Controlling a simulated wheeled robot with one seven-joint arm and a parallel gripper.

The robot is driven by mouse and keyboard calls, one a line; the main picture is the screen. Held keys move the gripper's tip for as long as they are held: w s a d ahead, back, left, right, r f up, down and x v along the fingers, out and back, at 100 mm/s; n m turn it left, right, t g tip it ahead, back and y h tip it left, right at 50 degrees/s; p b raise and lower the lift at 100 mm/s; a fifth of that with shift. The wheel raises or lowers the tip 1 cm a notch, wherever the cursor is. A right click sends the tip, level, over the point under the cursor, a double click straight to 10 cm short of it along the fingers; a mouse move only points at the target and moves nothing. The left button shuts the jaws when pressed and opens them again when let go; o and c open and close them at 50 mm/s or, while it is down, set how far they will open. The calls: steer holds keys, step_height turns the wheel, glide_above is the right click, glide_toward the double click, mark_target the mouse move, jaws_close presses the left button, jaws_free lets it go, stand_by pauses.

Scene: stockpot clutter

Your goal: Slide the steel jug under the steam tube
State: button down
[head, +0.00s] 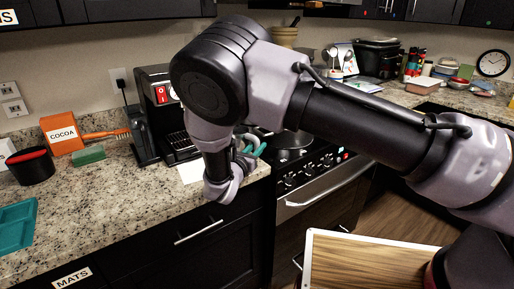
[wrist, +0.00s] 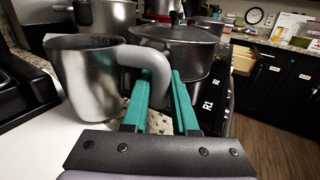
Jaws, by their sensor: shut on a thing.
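The steel jug (wrist: 88,85) stands upright at the left of the wrist view, with measuring marks near its rim. Its pale grey handle (wrist: 150,62) curves right, between the green fingers of my gripper (wrist: 168,90), which are shut on it. In the head view my gripper (head: 250,145) is over the counter's front edge, right of the black coffee machine (head: 158,92), and my arm hides the jug. Part of the machine (wrist: 22,85) shows left of the jug in the wrist view. I cannot make out the steam tube in either view.
A white surface (wrist: 40,140) lies under the jug. Pots (wrist: 175,45) stand on the stove close behind my fingers. The stove (head: 325,170) adjoins the counter on the right.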

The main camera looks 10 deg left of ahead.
steer(key=shift+f, duration=0.25)
steer(key=c, duration=0.6)
jaws_free()
steer(key=shift+v, duration=4.5)
